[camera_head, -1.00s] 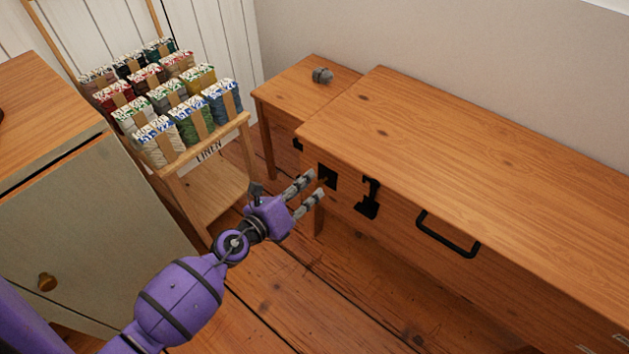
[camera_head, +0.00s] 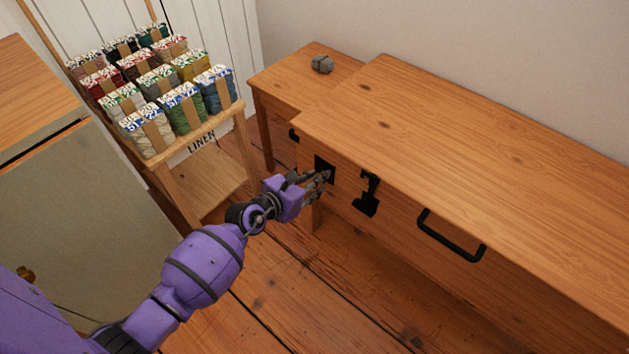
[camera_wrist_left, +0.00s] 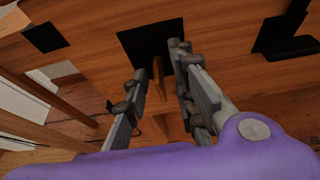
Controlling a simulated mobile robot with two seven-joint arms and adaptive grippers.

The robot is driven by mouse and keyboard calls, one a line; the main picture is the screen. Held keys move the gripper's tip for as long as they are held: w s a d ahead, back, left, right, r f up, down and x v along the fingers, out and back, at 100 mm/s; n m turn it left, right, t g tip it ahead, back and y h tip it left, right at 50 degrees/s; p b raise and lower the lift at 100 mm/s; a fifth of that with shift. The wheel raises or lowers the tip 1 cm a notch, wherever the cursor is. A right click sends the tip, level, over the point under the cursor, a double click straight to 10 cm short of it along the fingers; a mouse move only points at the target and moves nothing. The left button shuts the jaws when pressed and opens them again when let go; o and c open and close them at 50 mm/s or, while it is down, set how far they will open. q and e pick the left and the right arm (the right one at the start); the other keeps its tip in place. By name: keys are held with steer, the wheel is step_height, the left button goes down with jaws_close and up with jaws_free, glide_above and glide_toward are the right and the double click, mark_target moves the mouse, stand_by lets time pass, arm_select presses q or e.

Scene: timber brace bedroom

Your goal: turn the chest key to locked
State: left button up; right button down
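The wooden chest (camera_head: 450,150) has a black lock plate (camera_head: 321,163) near the left end of its front. In the left wrist view, the chest key (camera_wrist_left: 158,76) is a thin brass-coloured piece standing out from the lock plate (camera_wrist_left: 146,42). My left gripper (camera_head: 318,180) is at the lock plate. Its fingers are apart, one on each side of the key, with visible room beside it. I cannot tell whether the right-hand finger touches it. In the head view the fingers hide the key. My right gripper is in neither view.
A black hasp (camera_head: 366,193) and a black handle (camera_head: 450,236) stick out from the chest front, right of the lock. A smaller wooden table (camera_head: 290,72) with a grey lump stands behind left. A rack (camera_head: 170,168) of yarn and a grey cabinet (camera_head: 80,230) stand left.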

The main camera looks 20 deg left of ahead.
arm_select(q)
steer(key=shift+w, duration=0.1)
jaws_close()
